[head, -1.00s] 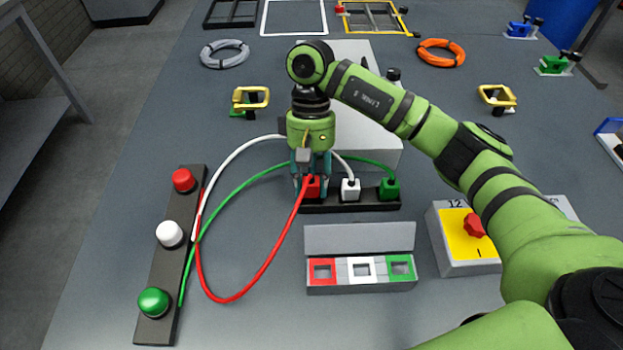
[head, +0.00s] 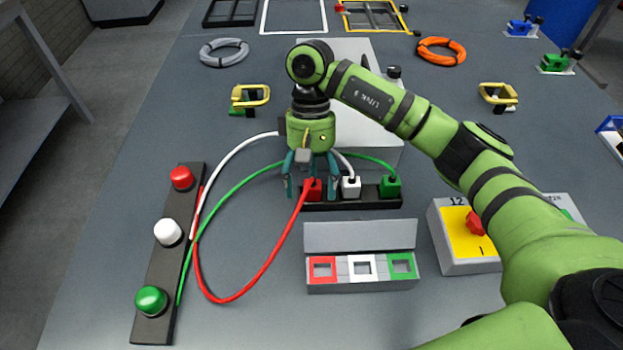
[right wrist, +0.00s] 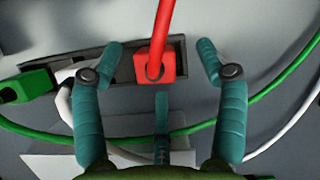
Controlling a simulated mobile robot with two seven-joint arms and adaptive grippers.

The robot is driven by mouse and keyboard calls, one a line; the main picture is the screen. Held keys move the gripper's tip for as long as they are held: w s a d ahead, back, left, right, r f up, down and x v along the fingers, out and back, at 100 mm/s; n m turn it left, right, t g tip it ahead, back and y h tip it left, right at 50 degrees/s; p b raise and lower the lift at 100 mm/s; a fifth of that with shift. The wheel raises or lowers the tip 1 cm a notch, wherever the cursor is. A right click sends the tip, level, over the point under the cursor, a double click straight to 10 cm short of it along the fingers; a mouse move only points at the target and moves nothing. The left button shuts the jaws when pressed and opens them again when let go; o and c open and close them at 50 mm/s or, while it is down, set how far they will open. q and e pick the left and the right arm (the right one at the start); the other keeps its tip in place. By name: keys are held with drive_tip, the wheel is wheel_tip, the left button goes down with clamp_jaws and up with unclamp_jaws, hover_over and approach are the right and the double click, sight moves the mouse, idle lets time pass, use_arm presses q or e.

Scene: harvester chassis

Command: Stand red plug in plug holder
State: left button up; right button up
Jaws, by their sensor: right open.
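The red plug (head: 315,190) sits at the left end of a black socket strip (head: 345,204), with its red cable rising from its top. My right gripper (head: 310,188) is above the strip, pointing down, with its teal fingers spread on either side of the red plug. In the right wrist view the red plug (right wrist: 155,67) lies between the open fingertips (right wrist: 159,48), with a gap visible on both sides. The plug holder (head: 360,287), a grey block with red, white and green framed square openings, stands in front of the strip. Its openings look empty. My left gripper is not visible.
A white plug (head: 350,187) and a green plug (head: 390,187) stand in the same strip. Their cables and the red one loop left to a black bar with red, white and green knobs (head: 153,300). A yellow-faced switch box (head: 452,237) stands right of the holder.

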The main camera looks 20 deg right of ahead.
idle(0.3)
drive_tip(key=v, duration=1.2)
drive_tip(key=shift+d, duration=0.1)
idle(0.5)
